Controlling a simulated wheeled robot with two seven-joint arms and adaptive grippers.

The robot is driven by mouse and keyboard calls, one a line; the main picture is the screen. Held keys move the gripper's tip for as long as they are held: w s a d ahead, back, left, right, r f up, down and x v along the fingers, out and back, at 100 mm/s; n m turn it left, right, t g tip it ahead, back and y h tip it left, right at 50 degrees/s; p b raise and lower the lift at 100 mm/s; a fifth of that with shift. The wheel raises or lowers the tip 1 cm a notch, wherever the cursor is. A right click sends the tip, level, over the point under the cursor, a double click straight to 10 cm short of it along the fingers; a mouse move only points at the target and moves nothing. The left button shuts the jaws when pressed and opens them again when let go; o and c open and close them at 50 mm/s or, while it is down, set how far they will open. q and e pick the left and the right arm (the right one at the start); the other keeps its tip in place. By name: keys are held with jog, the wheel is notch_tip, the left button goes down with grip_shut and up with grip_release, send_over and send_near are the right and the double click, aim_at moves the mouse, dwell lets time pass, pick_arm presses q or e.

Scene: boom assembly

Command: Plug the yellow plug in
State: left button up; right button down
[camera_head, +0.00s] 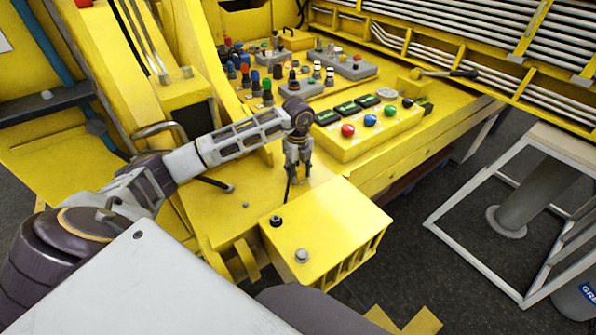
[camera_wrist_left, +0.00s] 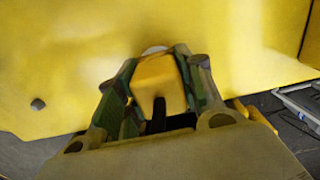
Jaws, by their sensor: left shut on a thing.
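My left gripper (camera_head: 298,172) points down over the yellow machine deck, just behind the yellow box (camera_head: 335,220) at the front. In the left wrist view, its two green-lined fingers (camera_wrist_left: 157,90) are shut on the yellow plug (camera_wrist_left: 157,80). A dark piece, perhaps its cable, shows at the plug's near end. A pale rounded piece shows just beyond the plug's far end, but I cannot tell whether they touch. In the head view the plug is hidden by the fingers. A thin black cable hangs beside them. My right gripper is not in view.
On the box top are a small black fitting (camera_head: 275,221) and a grey knob (camera_head: 302,256). Behind the gripper stands a yellow button panel (camera_head: 370,127) and several connectors. A white-framed stand (camera_head: 480,255) is on the right. Dark floor lies between.

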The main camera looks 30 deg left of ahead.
pick_arm(q)
jog(key=shift+f, duration=0.1)
jog(key=o, duration=1.2)
jog(key=shift+r, duration=0.65)
notch_tip(320, 180, up, 11)
jog(key=shift+f, duration=0.1)
dwell(0.5)
notch_tip(320, 180, up, 9)
jog(key=p, duration=0.9)
